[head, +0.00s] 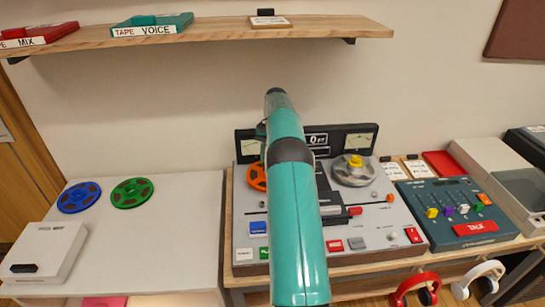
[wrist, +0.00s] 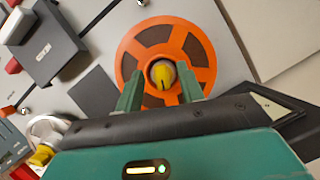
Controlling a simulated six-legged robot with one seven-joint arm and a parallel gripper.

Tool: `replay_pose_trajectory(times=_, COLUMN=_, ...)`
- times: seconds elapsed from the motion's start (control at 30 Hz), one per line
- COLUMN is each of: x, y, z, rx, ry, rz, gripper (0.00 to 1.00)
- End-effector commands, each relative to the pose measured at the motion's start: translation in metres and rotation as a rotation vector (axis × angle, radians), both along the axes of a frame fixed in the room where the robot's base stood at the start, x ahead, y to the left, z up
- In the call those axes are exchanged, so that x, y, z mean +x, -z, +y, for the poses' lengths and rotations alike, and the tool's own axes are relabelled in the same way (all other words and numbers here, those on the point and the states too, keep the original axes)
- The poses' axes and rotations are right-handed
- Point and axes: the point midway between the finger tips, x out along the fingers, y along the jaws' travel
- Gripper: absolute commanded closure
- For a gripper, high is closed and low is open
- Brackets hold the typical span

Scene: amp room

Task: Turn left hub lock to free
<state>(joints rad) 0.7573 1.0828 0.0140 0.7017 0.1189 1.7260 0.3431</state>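The left hub lock (wrist: 163,74) is a small knob with a yellow pointer at the centre of an orange reel (wrist: 144,35) in the wrist view. In the head view the orange reel (head: 256,178) is partly hidden behind my teal arm, and its hub lock is hidden. My gripper (wrist: 160,81) is open, with one teal finger on each side of the hub lock and gaps between fingers and knob. Whether the fingertips are level with the knob is hard to tell. The tape deck (head: 375,213) carries a second, grey reel (head: 354,176) with a yellow hub lock (head: 355,161).
Right of the deck stands a mixer (head: 470,226) with coloured faders. Red headphones (head: 416,289) hang at the front edge. Blue (head: 79,197) and green (head: 132,192) reels lie on the left table. A wooden shelf (head: 220,38) with tape boxes runs above.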

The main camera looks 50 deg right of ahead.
Motion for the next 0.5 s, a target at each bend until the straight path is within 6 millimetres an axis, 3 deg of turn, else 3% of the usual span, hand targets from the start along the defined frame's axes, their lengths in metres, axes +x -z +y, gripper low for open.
replay_pose_trajectory(times=0.1, x=0.000, y=-0.018, z=0.000, rx=-0.004, ry=0.000, rz=-0.002, gripper=0.62)
replay_pose_trajectory(times=0.5, x=-0.025, y=-0.058, z=0.021, rx=0.000, ry=-0.001, rz=-0.002, gripper=0.62)
